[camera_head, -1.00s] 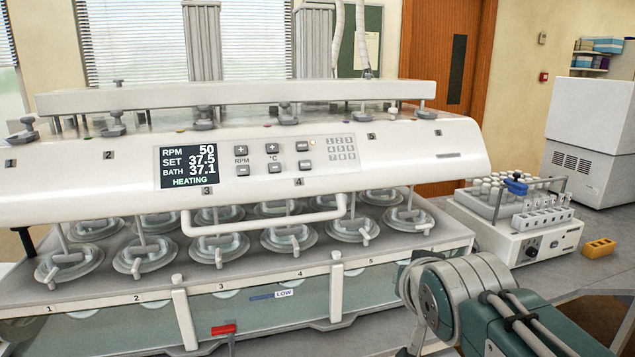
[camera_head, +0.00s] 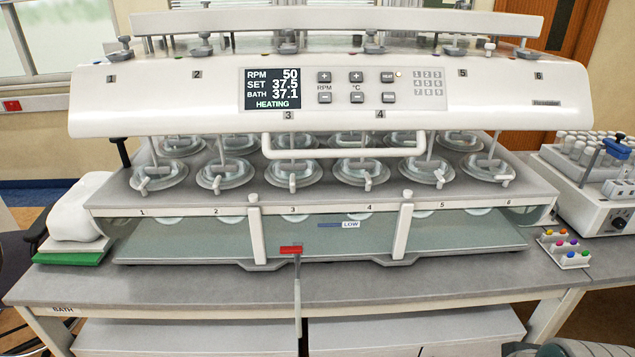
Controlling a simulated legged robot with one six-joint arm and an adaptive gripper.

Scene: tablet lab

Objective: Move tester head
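The tester head (camera_head: 180,100) is the long white unit across the upper half of the head camera view. Its display (camera_head: 272,89) reads RPM 50, SET 37.5, BATH 37.1 and HEATING. A white bar handle (camera_head: 343,144) runs along its front lower edge. Thin shafts hang from the head toward two rows of lidded vessels (camera_head: 292,173) in the bath deck below. The bath (camera_head: 190,240) has a clear front with numbered positions and a LOW mark. My gripper is not in view; only a small part of my arm shows at the bottom right edge.
A rack of coloured pegs (camera_head: 565,250) and a white vial unit (camera_head: 600,195) stand right. A white object on a green base (camera_head: 80,220) is left.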

